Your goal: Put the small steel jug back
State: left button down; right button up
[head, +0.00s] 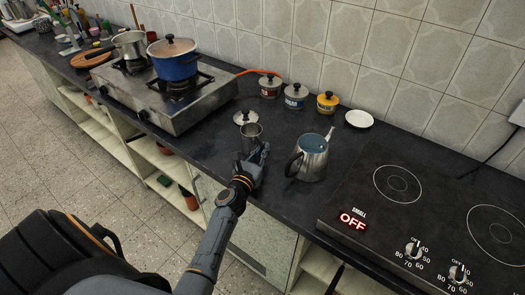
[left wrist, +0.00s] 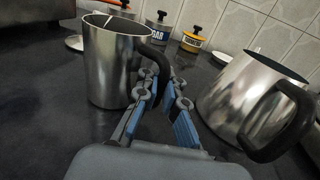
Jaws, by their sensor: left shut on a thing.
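The small steel jug (head: 252,131) stands upright on the dark counter. It shows large at the left of the left wrist view (left wrist: 110,70), with its black handle (left wrist: 158,62) towards my gripper. My left gripper (head: 257,157) is shut on that handle, with its blue-padded fingers (left wrist: 163,88) on either side of it. I cannot tell whether the jug's base touches the counter. The right gripper is not in view.
A larger steel jug (head: 313,160) with a black handle stands just right of my gripper. Behind are labelled jars (head: 295,97), a white saucer (head: 359,119) and a knobbed lid (head: 241,118). A gas stove (head: 170,112) is left; a hob (head: 415,215) marked OFF is right.

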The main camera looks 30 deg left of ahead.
pick_arm(q)
jog(key=shift+f, duration=0.1)
jog(key=c, duration=1.5)
grip_release()
jog(key=shift+o, duration=0.2)
jog(key=shift+s, duration=0.15)
jog(key=s, duration=0.3)
jog(key=s+d, duration=0.1)
jog(key=s, duration=0.3)
jog(key=s+b, duration=0.1)
jog(key=s, duration=0.2)
jog(key=shift+s+d, duration=0.3)
jog(key=shift+d, duration=0.05)
jog(key=shift+s+d, duration=0.1)
jog(key=shift+s, duration=0.4)
